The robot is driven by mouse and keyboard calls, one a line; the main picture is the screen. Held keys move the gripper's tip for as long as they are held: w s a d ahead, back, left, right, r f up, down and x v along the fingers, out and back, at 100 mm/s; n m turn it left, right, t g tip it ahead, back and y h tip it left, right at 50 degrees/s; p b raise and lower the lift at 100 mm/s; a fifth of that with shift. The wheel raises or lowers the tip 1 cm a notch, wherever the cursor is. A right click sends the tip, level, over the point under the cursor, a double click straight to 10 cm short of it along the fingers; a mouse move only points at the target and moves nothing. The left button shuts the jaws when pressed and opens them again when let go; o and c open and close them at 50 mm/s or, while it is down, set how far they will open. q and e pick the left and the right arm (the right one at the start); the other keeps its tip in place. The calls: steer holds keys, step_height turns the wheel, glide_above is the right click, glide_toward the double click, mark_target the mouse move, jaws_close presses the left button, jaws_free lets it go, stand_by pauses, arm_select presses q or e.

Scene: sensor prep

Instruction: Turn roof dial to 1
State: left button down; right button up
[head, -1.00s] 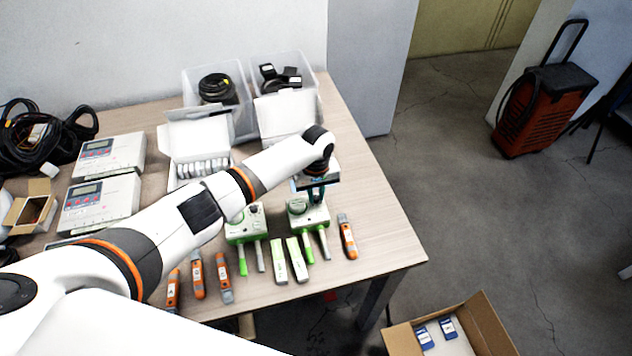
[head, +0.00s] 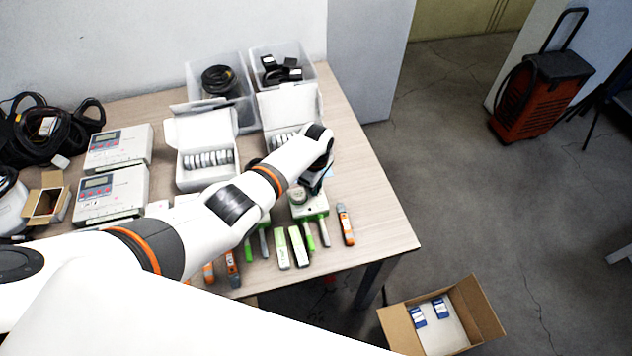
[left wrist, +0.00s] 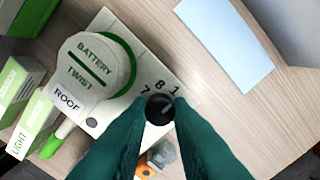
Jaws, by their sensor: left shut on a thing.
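The roof sensor (left wrist: 100,85) fills the left wrist view. It is a pale box with a "ROOF" label and a round white "BATTERY TWIST" cap (left wrist: 92,68). Its small black dial (left wrist: 160,108) sits between the fingertips of my left gripper (left wrist: 160,112), which is shut on it. Digits 7, 8 and 1 show around the dial's upper side. A faint mark on the dial seems to point up and right, near the 1. In the head view the sensor (head: 309,208) stands near the table's right front, partly under my left gripper. My right gripper is out of view.
Green-white sticks (head: 299,246) and an orange tool (head: 345,225) lie around the sensor. White boxes (head: 204,155) and clear bins (head: 222,88) stand behind. A light blue sheet (left wrist: 225,55) lies beside the sensor. An open carton (head: 398,318) is on the floor.

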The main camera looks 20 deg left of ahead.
arm_select(q)
steer(key=shift+n, duration=0.3)
steer(key=c, duration=1.3)
jaws_free()
steer(key=shift+r, duration=0.1)
steer(key=shift+r, duration=0.35)
step_height(320, 180, up, 11)
steer(key=shift+p, duration=0.45)
